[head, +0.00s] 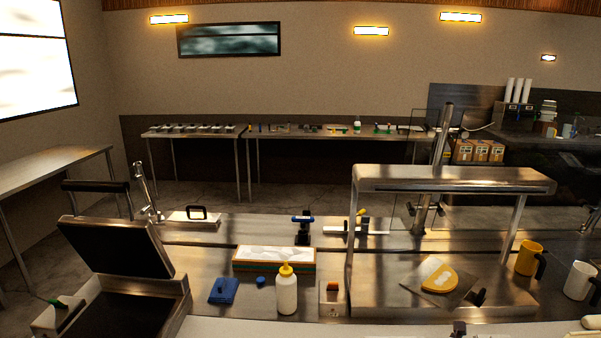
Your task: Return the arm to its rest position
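Neither of my arms and neither gripper can be made out in the head view. The griddle (117,248) stands at the left front with its dark lid raised and tilted back. Its dark lower plate (125,313) is bare where it shows and is cut off by the bottom edge.
A metal shelf (455,180) rises at the right. A yellow mug (529,258) and white mug (579,280) stand far right.

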